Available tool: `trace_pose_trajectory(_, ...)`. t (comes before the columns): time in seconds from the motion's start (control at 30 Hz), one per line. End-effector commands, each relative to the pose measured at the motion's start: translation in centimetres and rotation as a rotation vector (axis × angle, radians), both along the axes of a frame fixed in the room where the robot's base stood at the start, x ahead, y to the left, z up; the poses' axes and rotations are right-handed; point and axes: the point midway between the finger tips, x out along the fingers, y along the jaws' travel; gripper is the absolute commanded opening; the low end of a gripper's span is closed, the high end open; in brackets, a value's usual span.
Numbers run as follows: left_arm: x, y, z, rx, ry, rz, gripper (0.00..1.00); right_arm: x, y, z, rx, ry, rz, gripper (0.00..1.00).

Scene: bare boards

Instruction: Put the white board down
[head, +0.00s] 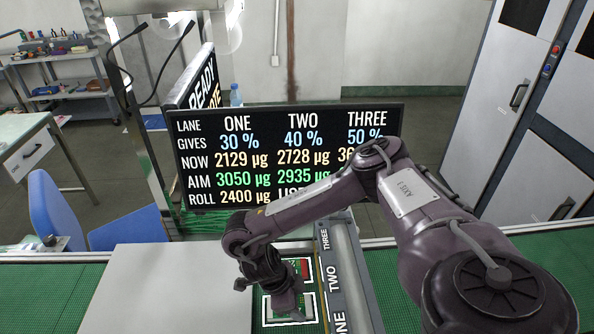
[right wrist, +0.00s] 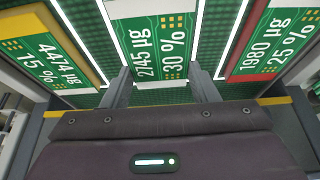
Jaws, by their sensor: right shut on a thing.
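The white board (right wrist: 160,42) is a green card with a white end, marked 2745 µg and 30 %. In the right wrist view it lies between the two fingers of my right gripper (right wrist: 163,82), which is shut on it. In the head view my right gripper (head: 284,308) points down over the green surface and hides most of the board. I cannot tell whether the board touches the surface. My left gripper is not in view.
White outlines mark the surface. A lane strip (head: 335,290), large pale panel (head: 150,290) and black display (head: 290,150) stand close by.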

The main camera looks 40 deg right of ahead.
Motion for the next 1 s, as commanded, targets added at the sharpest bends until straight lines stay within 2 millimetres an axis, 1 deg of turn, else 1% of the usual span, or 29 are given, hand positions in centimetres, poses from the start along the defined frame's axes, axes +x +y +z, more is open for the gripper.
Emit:
trace_pose_trajectory(0.13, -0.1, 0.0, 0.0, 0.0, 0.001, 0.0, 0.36, 0.0, 0.0, 0.1, 0.001, -0.001, 0.0, 0.3)
trace_pose_trajectory(0.23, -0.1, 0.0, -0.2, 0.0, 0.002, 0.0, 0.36, 0.0, 0.0, -0.2, 0.0, 0.0, 0.0, 0.3)
trace_pose_trajectory(0.27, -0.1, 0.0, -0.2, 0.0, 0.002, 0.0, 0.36, 0.0, 0.0, -0.2, 0.0, 0.0, 0.0, 0.55)
trace_pose_trajectory(0.4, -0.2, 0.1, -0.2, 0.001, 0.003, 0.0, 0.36, 0.0, 0.0, -0.1, 0.0, 0.0, 0.0, 0.73)
trace_pose_trajectory(0.43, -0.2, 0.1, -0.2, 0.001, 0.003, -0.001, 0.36, 0.0, 0.0, -0.1, 0.0, 0.0, 0.0, 0.76)
trace_pose_trajectory(0.67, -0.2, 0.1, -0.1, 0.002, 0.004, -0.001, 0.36, 0.0, 0.0, -0.1, 0.0, 0.0, 0.0, 0.76)
trace_pose_trajectory(0.8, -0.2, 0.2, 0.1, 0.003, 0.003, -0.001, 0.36, 0.1, 0.1, 0.5, 0.002, -0.001, 0.001, 0.76)
trace_pose_trajectory(0.87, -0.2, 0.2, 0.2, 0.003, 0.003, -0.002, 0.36, 0.4, 0.3, 1.0, 0.003, -0.003, 0.004, 0.76)
trace_pose_trajectory(1.0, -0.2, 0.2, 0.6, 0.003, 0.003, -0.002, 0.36, 1.0, 0.9, 3.1, 0.001, -0.005, 0.005, 0.76)
